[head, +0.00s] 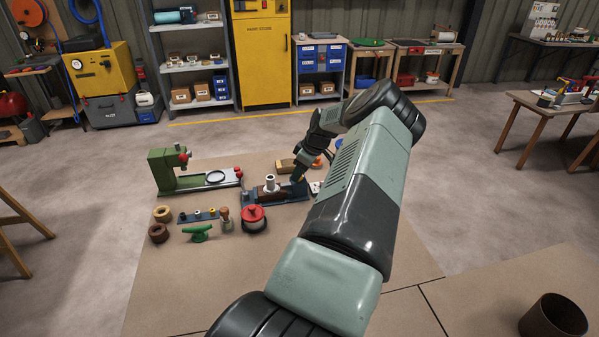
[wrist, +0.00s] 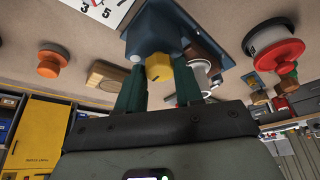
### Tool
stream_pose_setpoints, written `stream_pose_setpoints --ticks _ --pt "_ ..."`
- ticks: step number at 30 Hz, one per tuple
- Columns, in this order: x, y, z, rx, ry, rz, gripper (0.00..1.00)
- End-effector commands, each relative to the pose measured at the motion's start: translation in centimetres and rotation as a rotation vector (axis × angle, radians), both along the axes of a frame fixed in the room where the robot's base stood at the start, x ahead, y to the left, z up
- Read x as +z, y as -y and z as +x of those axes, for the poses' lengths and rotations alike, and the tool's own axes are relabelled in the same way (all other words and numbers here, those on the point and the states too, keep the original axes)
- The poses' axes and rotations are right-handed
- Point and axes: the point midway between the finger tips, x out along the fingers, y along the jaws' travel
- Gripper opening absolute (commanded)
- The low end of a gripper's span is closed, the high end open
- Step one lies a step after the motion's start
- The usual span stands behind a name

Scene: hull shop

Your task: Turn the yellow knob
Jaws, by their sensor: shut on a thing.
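The yellow knob (wrist: 159,67) sits on a dark blue block (wrist: 157,30) of a bench fixture in the wrist view. My gripper (wrist: 158,75) has its two dark green fingers on either side of the knob and is shut on it. In the head view my gripper (head: 301,172) reaches down at the right end of the blue fixture (head: 262,200). The knob is mostly hidden there by my gripper and arm. How far the knob is turned cannot be told.
A red-topped round pot (head: 253,217) stands in front of the fixture. A green machine (head: 161,172) stands to the left, with a green cleat (head: 197,232) and brown rings (head: 158,234) nearby. A wooden block (head: 287,165) lies behind the fixture. The bench's front left is clear.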

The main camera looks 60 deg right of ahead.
Motion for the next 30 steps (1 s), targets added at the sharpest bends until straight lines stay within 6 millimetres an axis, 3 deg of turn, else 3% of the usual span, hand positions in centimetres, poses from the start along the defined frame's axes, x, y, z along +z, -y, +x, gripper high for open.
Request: stream_pose_setpoints --ticks 18,30 --pt "-0.09 0.42 0.15 0.567 -0.003 -0.003 0.05" --pt "-0.05 0.47 0.22 0.748 -0.004 -0.004 0.05"
